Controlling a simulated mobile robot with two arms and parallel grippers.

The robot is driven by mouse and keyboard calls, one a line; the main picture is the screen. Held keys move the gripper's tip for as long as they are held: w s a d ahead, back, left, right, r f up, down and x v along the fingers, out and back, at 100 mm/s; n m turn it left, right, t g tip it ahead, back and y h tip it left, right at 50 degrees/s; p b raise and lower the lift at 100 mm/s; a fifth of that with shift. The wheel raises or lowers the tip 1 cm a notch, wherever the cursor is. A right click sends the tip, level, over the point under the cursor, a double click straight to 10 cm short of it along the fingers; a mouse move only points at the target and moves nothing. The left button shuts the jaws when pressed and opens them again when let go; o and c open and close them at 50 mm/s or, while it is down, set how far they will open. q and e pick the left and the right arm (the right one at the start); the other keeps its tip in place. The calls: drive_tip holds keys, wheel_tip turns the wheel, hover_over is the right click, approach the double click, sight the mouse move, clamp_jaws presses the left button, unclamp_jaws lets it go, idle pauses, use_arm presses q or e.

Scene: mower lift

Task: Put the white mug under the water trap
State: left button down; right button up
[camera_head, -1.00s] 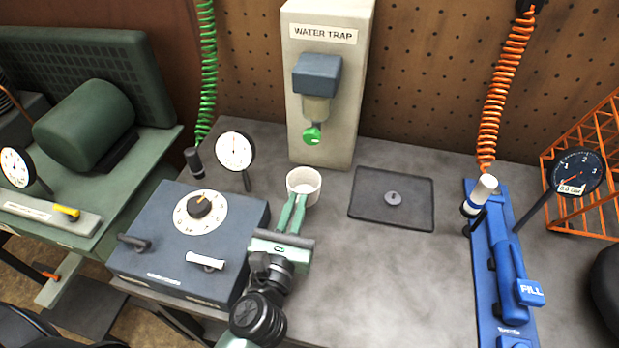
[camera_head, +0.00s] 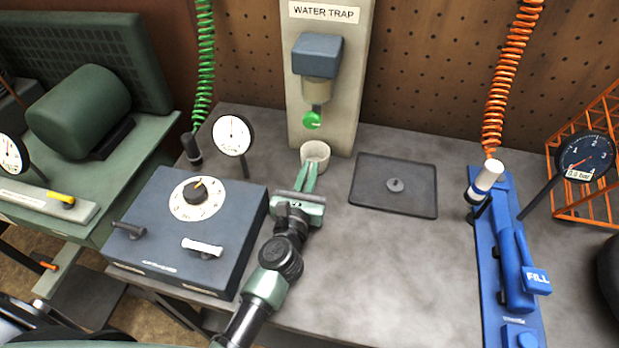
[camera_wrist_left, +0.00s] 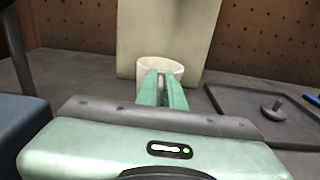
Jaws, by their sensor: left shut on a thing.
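The white mug (camera_head: 315,152) stands upright at the foot of the water trap panel, just below the green drain knob (camera_head: 312,120) in the head view. The water trap (camera_head: 318,80) is a blue-grey block with a beige bowl on a pale upright panel. My left gripper (camera_head: 311,176) is shut on the mug's near side. The mug also shows in the left wrist view (camera_wrist_left: 158,66), with the green fingers (camera_wrist_left: 161,88) at its near wall. The fingertips are partly hidden by the mug. My right gripper is not in view.
A dark tray (camera_head: 415,205) with a small grey knob lies right of the mug. A blue-grey box with a dial (camera_head: 225,222) and a round gauge (camera_head: 232,134) stand left. A blue pump unit (camera_head: 490,270) is at the right. The bench between is clear.

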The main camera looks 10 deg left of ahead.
use_arm(q)
drive_tip(key=shift+w, duration=0.15)
drive_tip(key=shift+f, duration=0.1)
drive_tip(key=c, duration=1.9)
unclamp_jaws()
drive_tip(key=shift+f, duration=0.1)
drive_tip(key=o, duration=0.4)
drive_tip(key=shift+c, duration=0.2)
